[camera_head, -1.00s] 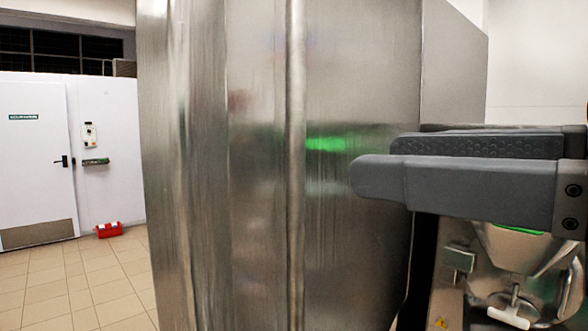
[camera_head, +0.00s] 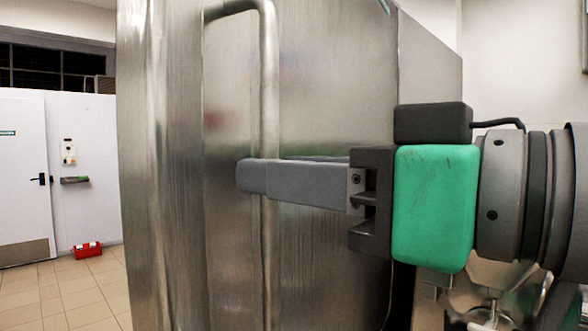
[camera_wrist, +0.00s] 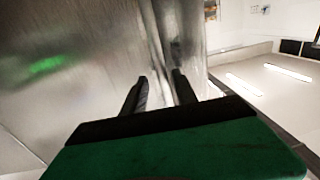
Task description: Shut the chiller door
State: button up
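The chiller door (camera_head: 330,100) is a tall brushed-steel panel filling the middle of the head view, with a rounded left edge. How far open it stands is not clear. Its long tubular handle (camera_head: 268,90) runs vertically, bending in at the top. My gripper (camera_head: 245,176) reaches in from the right, its grey fingers level across the handle and the near finger hiding part of it. In the wrist view the two fingers of my gripper (camera_wrist: 160,80) are apart, tips toward the steel. I cannot tell whether the handle lies between them.
A white door (camera_head: 22,180) and a red box (camera_head: 87,250) on the tiled floor are at the far left. A steel machine (camera_head: 490,310) with a white-handled part stands below my wrist at the lower right. Tiled floor (camera_head: 65,290) at left is free.

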jog(key=shift+s, duration=0.15)
grip_shut()
jog(key=shift+r, duration=0.1)
dwell(0.9)
